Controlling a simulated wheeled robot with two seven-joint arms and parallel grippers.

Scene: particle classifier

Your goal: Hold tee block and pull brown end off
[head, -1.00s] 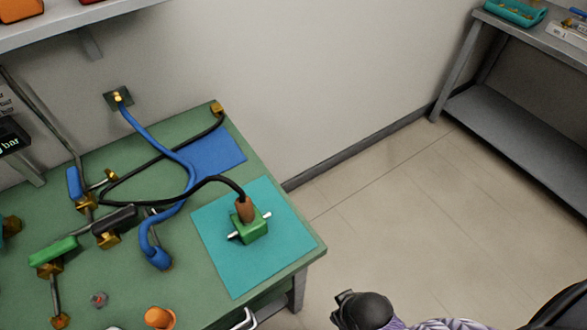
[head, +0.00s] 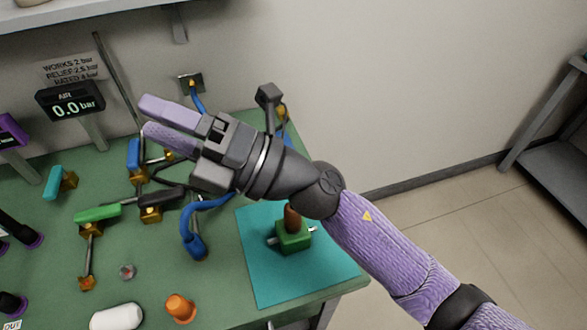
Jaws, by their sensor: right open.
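The green tee block (head: 293,239) sits on the teal mat (head: 262,277), with short metal stubs at its sides. The brown end (head: 291,216) stands up from its top; my right forearm and wrist partly hide what is above it, including the black hose. My right gripper (head: 143,115) reaches in from the lower right, passes above the block and points to the upper left. Its two purple fingers are apart with nothing between them. My left gripper is out of view.
Blue hose (head: 188,228), a green-handled valve (head: 98,213) and brass fittings crowd the bench left of the mat. A gauge reading 0.0 bar (head: 70,102) is at the back.

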